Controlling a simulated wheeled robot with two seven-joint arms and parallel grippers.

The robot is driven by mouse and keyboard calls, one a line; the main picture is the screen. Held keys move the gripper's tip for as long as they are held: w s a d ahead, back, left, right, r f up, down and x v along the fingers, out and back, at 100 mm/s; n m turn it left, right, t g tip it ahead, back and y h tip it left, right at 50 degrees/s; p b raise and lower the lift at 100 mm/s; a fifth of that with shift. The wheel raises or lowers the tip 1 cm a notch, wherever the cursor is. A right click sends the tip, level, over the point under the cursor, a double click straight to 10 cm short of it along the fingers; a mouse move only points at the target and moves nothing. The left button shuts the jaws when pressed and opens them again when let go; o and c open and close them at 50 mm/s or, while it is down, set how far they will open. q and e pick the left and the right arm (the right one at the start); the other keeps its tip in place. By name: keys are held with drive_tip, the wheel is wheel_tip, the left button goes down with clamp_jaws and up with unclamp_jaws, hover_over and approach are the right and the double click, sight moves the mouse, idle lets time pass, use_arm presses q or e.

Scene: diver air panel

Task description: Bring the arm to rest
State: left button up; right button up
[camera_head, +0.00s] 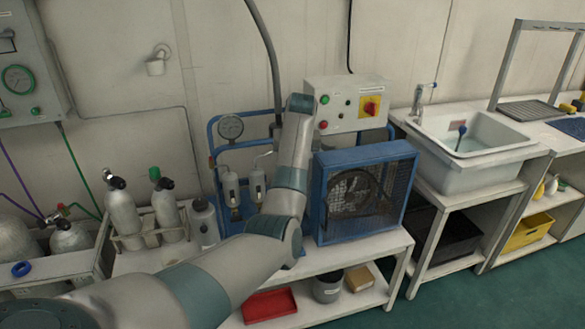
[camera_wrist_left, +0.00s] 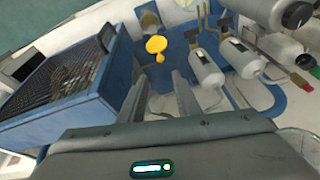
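My left arm (camera_head: 230,265) comes in from the lower left of the head view and rises in front of the blue compressor frame. Its gripper is hidden behind the arm's own links there. In the left wrist view, my left gripper (camera_wrist_left: 160,98) shows two grey fingers standing apart, with nothing between them. Beyond the fingertips are a blue panel and a yellow round part (camera_wrist_left: 155,45). I cannot tell whether a finger touches anything. My right gripper is in neither view.
The blue caged fan unit (camera_head: 365,190) stands close to the arm's right. Filter canisters (camera_wrist_left: 205,70) and a gauge (camera_head: 230,127) are close by. A switch box (camera_head: 345,103) is behind. Cylinders (camera_head: 122,212) stand left; a sink (camera_head: 470,150) is right.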

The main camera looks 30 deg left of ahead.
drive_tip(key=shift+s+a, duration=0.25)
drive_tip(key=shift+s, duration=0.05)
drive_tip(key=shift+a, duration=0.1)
